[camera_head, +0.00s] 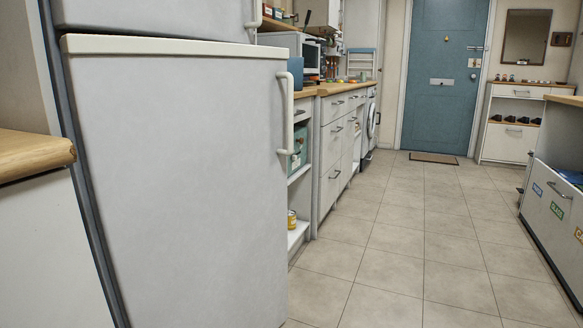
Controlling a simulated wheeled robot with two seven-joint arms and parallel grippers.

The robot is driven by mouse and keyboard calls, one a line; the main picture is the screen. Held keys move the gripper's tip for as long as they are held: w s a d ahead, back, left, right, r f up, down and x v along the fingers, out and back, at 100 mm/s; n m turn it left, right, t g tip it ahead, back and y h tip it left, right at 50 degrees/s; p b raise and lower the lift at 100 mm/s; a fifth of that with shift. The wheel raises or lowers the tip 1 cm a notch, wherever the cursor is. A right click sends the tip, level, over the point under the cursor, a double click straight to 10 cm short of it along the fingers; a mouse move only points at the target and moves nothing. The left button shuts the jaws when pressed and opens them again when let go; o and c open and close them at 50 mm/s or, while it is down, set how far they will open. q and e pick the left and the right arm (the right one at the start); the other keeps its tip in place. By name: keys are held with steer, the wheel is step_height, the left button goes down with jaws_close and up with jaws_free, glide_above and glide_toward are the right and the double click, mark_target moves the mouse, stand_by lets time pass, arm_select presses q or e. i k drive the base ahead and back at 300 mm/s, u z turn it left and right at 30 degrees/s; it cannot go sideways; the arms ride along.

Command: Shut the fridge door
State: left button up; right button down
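The white fridge door (180,180) fills the left half of the head view. Its pale top edge shows, and its right side stands out past the upper door (150,18), so it looks partly open, with its hinge side at the left. A white vertical handle (288,113) is on its right edge. The fridge interior is hidden behind the door. Neither of my grippers is in view.
A white counter with a wooden top (35,157) is close at the left. Open shelves and drawers (336,140) line the wall beyond the fridge. A drawer unit (550,205) stands at the right. The tiled floor (410,240) between is clear.

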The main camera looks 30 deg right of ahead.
mark_target(185, 146)
steer(key=u, duration=0.1)
steer(key=k, duration=0.45)
steer(key=z, duration=1.4)
steer(key=i, duration=1.6)
steer(key=u, duration=1.2)
steer(key=i, duration=0.2)
steer(key=z, duration=0.05)
